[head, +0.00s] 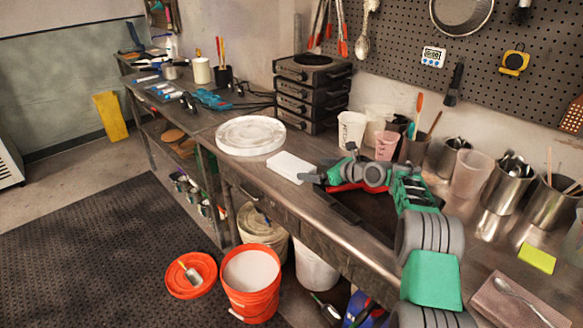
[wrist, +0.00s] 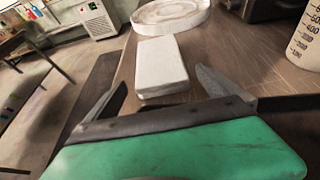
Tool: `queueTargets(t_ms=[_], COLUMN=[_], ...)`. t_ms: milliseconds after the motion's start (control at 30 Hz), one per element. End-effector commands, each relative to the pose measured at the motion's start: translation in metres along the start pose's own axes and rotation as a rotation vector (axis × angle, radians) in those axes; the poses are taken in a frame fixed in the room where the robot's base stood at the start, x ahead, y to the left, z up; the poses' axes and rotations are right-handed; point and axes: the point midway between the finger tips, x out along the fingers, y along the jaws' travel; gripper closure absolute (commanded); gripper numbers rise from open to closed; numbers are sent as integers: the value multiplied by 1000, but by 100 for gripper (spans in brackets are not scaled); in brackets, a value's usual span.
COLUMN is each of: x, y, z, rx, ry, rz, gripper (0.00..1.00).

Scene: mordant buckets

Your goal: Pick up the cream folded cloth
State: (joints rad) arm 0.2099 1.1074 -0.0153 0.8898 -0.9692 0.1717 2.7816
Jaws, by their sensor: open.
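The cream folded cloth (head: 291,167) is a pale flat rectangular block lying on the workbench, in front of the round white tray. In the wrist view the cloth (wrist: 160,68) lies just beyond my gripper, between the lines of its two fingers. My gripper (head: 314,179) is at the right of the cloth in the head view, low over the bench. In the wrist view my gripper (wrist: 158,85) is open with nothing between its fingers. I cannot tell whether a fingertip touches the cloth.
The round white tray (head: 250,136) sits behind the cloth, with stacked hot plates (head: 312,92) beyond. A white measuring cup (head: 351,130) and a pink cup (head: 386,145) stand behind my arm. The bench's front edge (head: 270,196) is close to the cloth.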

Motion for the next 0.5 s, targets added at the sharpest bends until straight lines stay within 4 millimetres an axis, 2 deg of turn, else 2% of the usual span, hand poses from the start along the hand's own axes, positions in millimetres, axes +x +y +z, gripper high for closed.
queueTargets(t_ms=[300,500], x=[45,61], y=[2,0], z=[5,4], rx=[-3,-3], ry=[3,3], rz=[1,-1], gripper=[0,0])
